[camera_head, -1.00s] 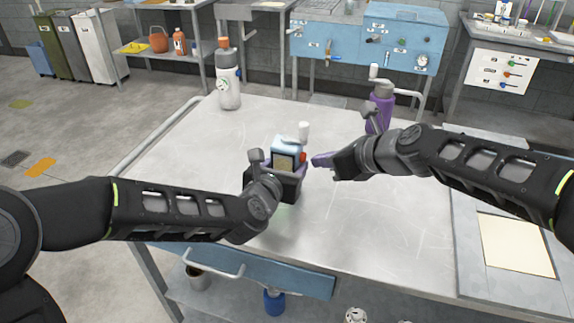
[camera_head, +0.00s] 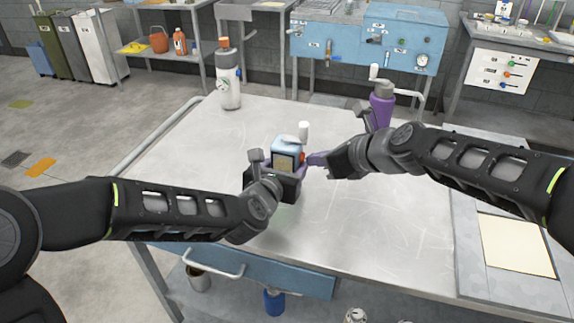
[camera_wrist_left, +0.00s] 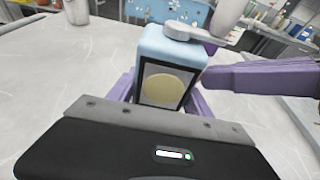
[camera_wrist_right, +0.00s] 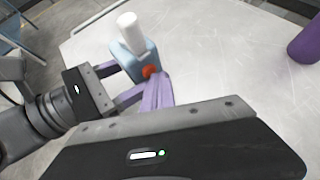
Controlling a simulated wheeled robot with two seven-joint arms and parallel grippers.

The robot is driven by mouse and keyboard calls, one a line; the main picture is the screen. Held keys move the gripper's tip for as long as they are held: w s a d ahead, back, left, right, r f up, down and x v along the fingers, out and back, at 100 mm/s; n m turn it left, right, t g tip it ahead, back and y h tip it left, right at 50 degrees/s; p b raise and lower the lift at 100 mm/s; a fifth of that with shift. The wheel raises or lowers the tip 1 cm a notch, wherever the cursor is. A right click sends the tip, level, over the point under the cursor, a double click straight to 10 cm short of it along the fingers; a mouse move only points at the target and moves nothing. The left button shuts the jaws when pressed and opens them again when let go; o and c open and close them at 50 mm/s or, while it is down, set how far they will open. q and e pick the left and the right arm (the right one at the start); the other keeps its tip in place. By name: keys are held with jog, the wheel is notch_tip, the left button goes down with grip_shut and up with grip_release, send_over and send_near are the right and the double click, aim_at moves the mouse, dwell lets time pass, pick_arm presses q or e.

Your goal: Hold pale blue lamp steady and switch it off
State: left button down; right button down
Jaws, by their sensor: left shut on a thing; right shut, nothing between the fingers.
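The pale blue lamp (camera_head: 287,146) stands upright on the metal table, with a yellowish round lens on its front and a white-knobbed crank on top. In the left wrist view the lamp (camera_wrist_left: 165,48) sits between the purple fingers of my left gripper (camera_wrist_left: 165,98), which is shut on it. A red-orange button (camera_wrist_right: 150,71) shows on the lamp's side in the right wrist view. My right gripper (camera_head: 316,159) is shut and empty, its purple fingertips at the button's side of the lamp. I cannot tell whether they touch the button.
A purple crank-topped thing (camera_head: 381,106) stands at the back right, behind my right arm. The table (camera_head: 370,235) is clear in front.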

jog(key=shift+s+d, duration=0.2)
jog(key=shift+d, duration=0.35)
jog(key=s+d, duration=0.2)
jog(key=d, duration=0.3)
jog(key=shift+d, duration=0.35)
dwell(0.4)
pick_arm(q)
jog(key=shift+c, duration=1.9)
grip_release()
pick_arm(e)
jog(key=shift+w, duration=0.1)
